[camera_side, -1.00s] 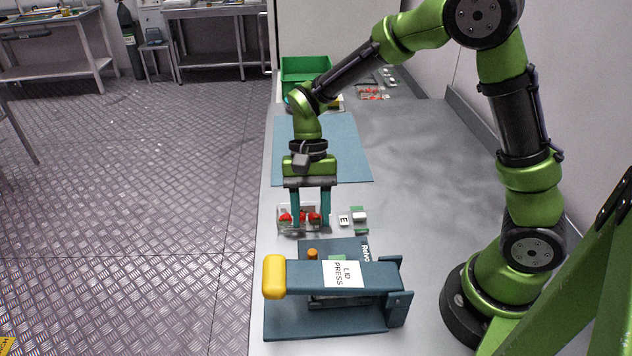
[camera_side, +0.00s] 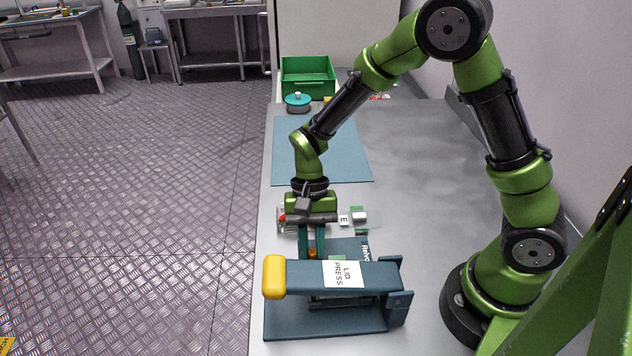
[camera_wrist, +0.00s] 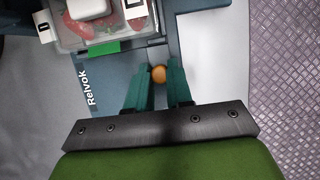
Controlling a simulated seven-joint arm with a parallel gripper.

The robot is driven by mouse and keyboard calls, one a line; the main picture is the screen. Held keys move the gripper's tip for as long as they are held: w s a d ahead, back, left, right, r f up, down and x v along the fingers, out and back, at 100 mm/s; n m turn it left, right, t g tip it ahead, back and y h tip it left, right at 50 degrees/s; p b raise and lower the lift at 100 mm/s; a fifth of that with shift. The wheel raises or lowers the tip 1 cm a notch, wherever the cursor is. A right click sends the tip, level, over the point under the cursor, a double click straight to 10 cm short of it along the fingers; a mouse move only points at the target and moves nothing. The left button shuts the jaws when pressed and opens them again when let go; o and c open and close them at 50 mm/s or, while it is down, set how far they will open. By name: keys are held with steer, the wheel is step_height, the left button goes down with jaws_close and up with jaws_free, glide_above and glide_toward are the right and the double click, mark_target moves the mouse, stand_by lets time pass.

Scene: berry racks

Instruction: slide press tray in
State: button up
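The press tray (camera_side: 345,246) is a dark blue plate lettered "Relvok", jutting from behind the lid press (camera_side: 300,280). It also shows in the wrist view (camera_wrist: 105,68). An orange knob (camera_wrist: 159,73) stands on it. My gripper (camera_side: 312,250) points down behind the press arm, its teal fingers on both sides of the knob. In the wrist view my gripper (camera_wrist: 159,70) has the knob filling the gap between its fingertips, so it looks shut on it. A clear box of red berries with a green strip (camera_wrist: 110,30) is at the tray's press end. The press arm hides much of the tray.
The press has a yellow handle (camera_side: 273,276) at the left. Another clear box of berries (camera_side: 283,218) stands behind my gripper, beside a card marked "E" (camera_side: 344,219). A blue mat (camera_side: 345,150) and green bin (camera_side: 307,80) lie farther back. The bench at right is clear.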

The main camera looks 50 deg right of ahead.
jaws_close()
steer(key=shift+s+a, duration=1.7)
steer(key=shift+a, duration=0.05)
steer(key=o, duration=0.7)
jaws_free()
steer(key=shift+c, duration=0.2)
steer(key=shift+d, duration=0.1)
steer(key=shift+w+d+r, duration=0.15)
steer(key=shift+w+r, duration=0.1)
steer(key=shift+r, duration=0.25)
steer(key=v, duration=1.5)
steer(key=shift+r, duration=0.4)
